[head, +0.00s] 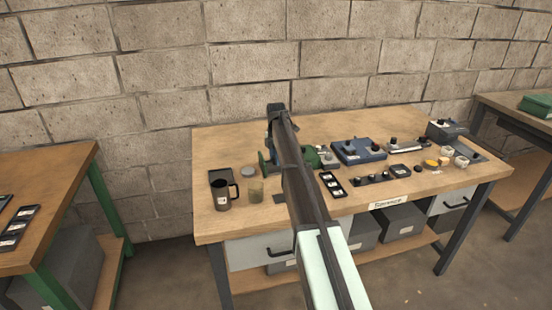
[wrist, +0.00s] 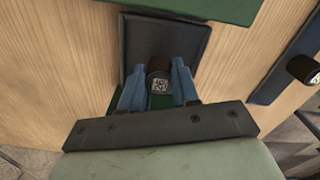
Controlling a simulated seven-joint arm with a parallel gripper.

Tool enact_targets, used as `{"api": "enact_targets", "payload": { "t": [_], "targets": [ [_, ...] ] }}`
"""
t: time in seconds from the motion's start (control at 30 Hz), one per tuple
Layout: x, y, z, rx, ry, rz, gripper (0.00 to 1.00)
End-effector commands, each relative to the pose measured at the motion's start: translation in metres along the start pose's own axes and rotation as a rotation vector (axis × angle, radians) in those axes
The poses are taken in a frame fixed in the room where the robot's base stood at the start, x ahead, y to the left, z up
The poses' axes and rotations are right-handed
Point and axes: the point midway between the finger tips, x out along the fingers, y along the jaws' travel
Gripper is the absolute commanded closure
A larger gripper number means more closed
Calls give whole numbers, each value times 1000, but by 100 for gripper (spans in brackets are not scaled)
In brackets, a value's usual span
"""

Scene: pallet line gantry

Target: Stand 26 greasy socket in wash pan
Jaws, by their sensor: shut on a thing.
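My gripper (wrist: 159,74) is shut on a dark round socket (wrist: 158,86) between its two blue fingers. The socket's end faces the wrist camera and carries a white patterned mark; I cannot read a size on it. A dark grey square pan (wrist: 190,42), perhaps the wash pan, lies just beyond and under the fingers in the wrist view. The socket overlaps the pan in the picture; I cannot tell whether they touch. In the head view my arm reaches over the bench and hides the socket and most of the area under the gripper.
Green parts (head: 312,157) show beside my arm. To the right are a blue tray (head: 374,153) with dark knob-like pieces, a black labelled tray (head: 333,185) and small white cups (head: 461,161). A dark mug (head: 222,197) stands at the left. The bench's front left corner (head: 211,228) is clear.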

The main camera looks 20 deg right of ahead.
Motion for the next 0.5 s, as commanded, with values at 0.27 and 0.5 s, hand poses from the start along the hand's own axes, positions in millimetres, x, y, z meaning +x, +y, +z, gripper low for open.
{"api": "enact_targets", "payload": {
  "t": [0.27,0.5],
  "targets": [
    [2,0,0,0,0,0,100],
    [4,0,0,0,0,0,100]
  ]
}}
